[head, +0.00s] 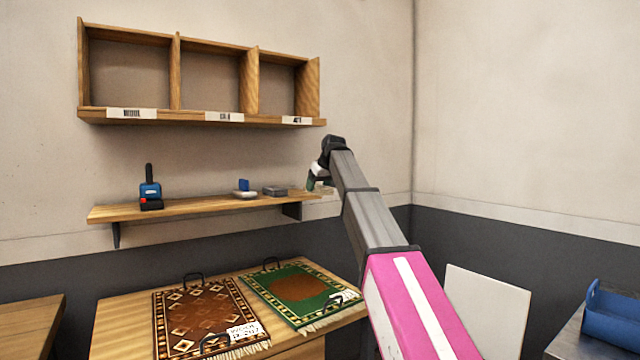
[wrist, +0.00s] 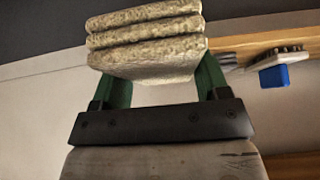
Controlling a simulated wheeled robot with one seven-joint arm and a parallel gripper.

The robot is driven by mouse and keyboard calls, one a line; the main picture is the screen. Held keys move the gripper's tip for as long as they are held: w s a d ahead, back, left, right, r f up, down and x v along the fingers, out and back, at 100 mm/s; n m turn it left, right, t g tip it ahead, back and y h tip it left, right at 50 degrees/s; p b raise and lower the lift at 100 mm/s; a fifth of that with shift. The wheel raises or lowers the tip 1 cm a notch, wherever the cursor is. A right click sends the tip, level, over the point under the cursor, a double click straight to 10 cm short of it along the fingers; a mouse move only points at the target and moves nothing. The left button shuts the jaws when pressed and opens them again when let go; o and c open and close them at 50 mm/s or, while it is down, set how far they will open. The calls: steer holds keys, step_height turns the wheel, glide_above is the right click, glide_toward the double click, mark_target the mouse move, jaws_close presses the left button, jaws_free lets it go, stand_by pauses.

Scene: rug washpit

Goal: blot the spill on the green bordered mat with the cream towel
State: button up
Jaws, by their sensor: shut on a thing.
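The cream towel (wrist: 147,42) is a folded, layered pad in the wrist view. My gripper (wrist: 158,76) has green fingers and is shut on the towel, one finger at each side. In the head view my gripper (head: 314,180) is up by the right end of the wall shelf, above and behind the mats. The green bordered mat (head: 278,311) lies flat on the wooden table, well below the gripper. A brown rounded patch (head: 298,284) covers its middle; I cannot tell whether this is the spill or the pattern. A white tag lies on its right part.
A brown patterned mat (head: 203,318) lies left of the green one. Dark handles stand at the mats' edges. The wall shelf (head: 185,209) holds a blue tool (head: 150,194), a blue-and-white brush (head: 244,190) and a grey item (head: 275,191). A blue bin (head: 612,318) stands at right.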

glide_above(292, 292)
steer(key=s+d, duration=0.1)
step_height(292, 292, down, 26)
steer(key=shift+s+d+f, duration=0.1)
steer(key=shift+f, duration=3.75)
steer(key=shift+f, duration=0.65)
step_height(292, 292, up, 7)
steer(key=shift+d, duration=0.1)
